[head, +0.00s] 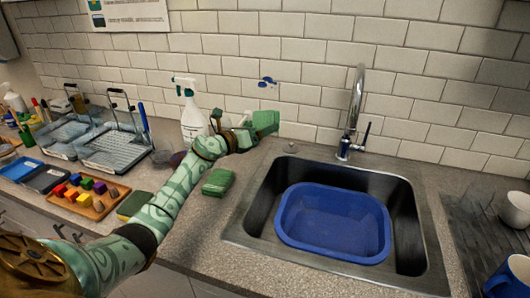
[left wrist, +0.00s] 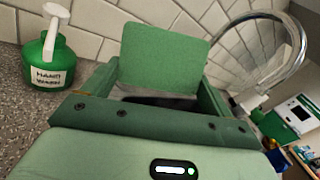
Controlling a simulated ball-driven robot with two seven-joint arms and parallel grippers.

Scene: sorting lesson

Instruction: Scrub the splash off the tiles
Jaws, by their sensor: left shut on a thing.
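A blue splash (head: 267,82) marks the white wall tiles (head: 310,60) above the counter, left of the tap. My left gripper (head: 249,130) is shut on a green sponge (head: 266,122), held in front of the tiles below the splash and apart from it. In the left wrist view the held sponge (left wrist: 163,58) stands up between the fingers of my left gripper (left wrist: 158,92). The splash does not show in that view. My right gripper is not in view.
A sink (head: 262,232) with a blue basin (head: 335,222) and a tall tap (head: 355,105) is to the right. A white spray bottle (head: 190,118) stands behind my left arm. A green hand-wash bottle (left wrist: 48,62) stands by the tiles. A block tray (head: 112,196) is left.

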